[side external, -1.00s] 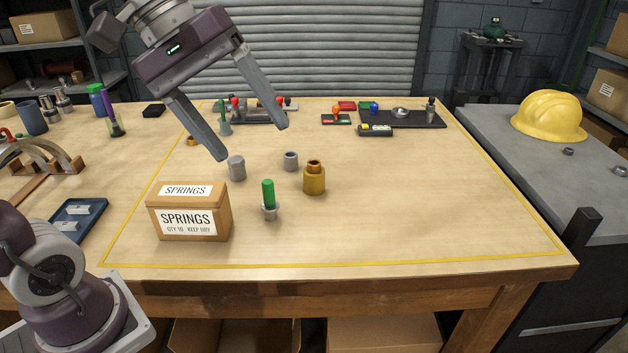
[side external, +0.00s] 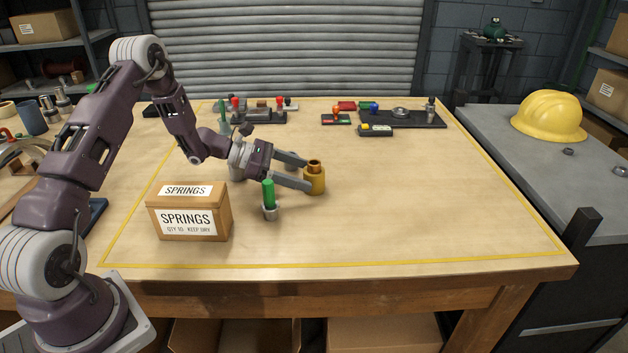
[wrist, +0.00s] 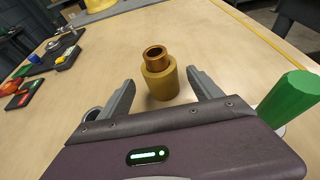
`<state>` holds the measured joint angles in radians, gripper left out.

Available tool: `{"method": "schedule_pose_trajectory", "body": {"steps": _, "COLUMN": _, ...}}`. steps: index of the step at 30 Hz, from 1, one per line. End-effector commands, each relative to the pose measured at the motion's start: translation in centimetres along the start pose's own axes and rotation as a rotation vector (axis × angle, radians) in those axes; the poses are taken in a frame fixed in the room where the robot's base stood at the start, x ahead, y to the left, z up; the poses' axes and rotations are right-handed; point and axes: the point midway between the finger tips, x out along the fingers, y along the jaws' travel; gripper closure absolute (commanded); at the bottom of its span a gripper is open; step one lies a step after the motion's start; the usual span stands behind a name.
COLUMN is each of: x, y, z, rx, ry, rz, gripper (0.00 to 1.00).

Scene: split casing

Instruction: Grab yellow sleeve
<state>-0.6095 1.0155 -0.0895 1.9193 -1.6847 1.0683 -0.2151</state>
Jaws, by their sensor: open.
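The yellow sleeve (side external: 314,182) stands upright on the table, with a copper-brown collar (side external: 314,165) in its top. In the wrist view the yellow sleeve (wrist: 160,84) is just ahead, between the lines of the two fingers. My gripper (side external: 306,171) is low and level beside the sleeve, on its left in the side view. The gripper (wrist: 158,85) is open, with one finger on each side of the sleeve's near part. I cannot tell whether either finger touches it. Nothing is held.
A green-topped peg in a grey holder (side external: 269,208) stands close to the near finger. The springs box (side external: 189,223) is at the front left. A grey cylinder (side external: 236,173) is partly hidden behind my gripper. The table right of the sleeve is clear; trays of parts (side external: 403,119) sit at the back.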

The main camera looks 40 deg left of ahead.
Motion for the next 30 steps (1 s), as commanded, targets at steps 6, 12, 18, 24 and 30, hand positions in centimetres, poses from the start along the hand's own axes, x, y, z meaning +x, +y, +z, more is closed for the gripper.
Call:
{"method": "schedule_pose_trajectory", "body": {"steps": 6, "x": 3.5, "y": -0.2, "z": 0.2, "rx": 0.003, "ry": -0.001, "rz": -0.005, "gripper": 0.26}}
{"method": "schedule_pose_trajectory", "body": {"steps": 12, "x": 6.5, "y": -0.2, "z": 0.3, "rx": 0.002, "ry": -0.001, "rz": -0.003, "gripper": 0.26}}
{"method": "schedule_pose_trajectory", "body": {"steps": 18, "x": 6.7, "y": -0.2, "z": 0.3, "rx": 0.001, "ry": -0.001, "rz": -0.002, "gripper": 0.26}}
{"method": "schedule_pose_trajectory", "body": {"steps": 24, "x": 6.6, "y": -0.2, "z": 0.4, "rx": 0.002, "ry": -0.001, "rz": -0.002, "gripper": 0.61}}
{"method": "schedule_pose_trajectory", "body": {"steps": 30, "x": 6.6, "y": -0.2, "z": 0.4, "rx": 0.002, "ry": -0.001, "rz": -0.002, "gripper": 1.0}}
